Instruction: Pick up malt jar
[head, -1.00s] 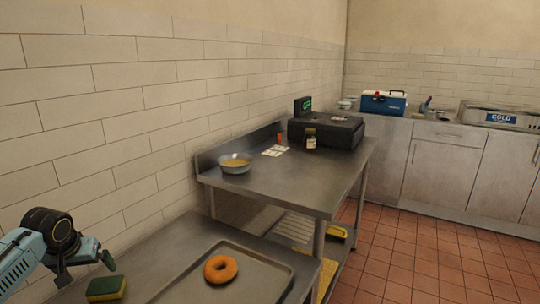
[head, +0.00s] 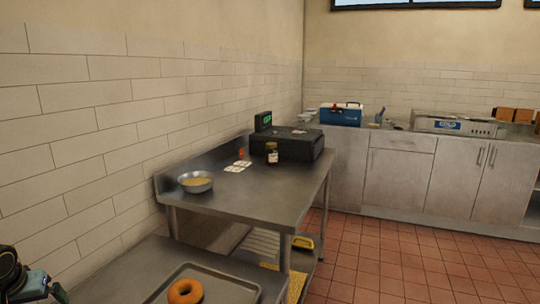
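A small dark jar with a pale label, which looks like the malt jar (head: 271,154), stands upright on the steel table (head: 235,205) in front of the black register (head: 300,144). My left gripper (head: 58,293) is only partly in view at the bottom left corner, far from the jar. Its fingers are too cut off to tell open from shut. My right gripper is not in view.
A bowl (head: 195,182) and white cards (head: 238,166) are on the steel table. A donut (head: 185,291) lies on a tray (head: 235,282) on the nearer counter. A blue cooler (head: 341,115) stands on the back counter. The tiled floor (head: 400,262) at right is clear.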

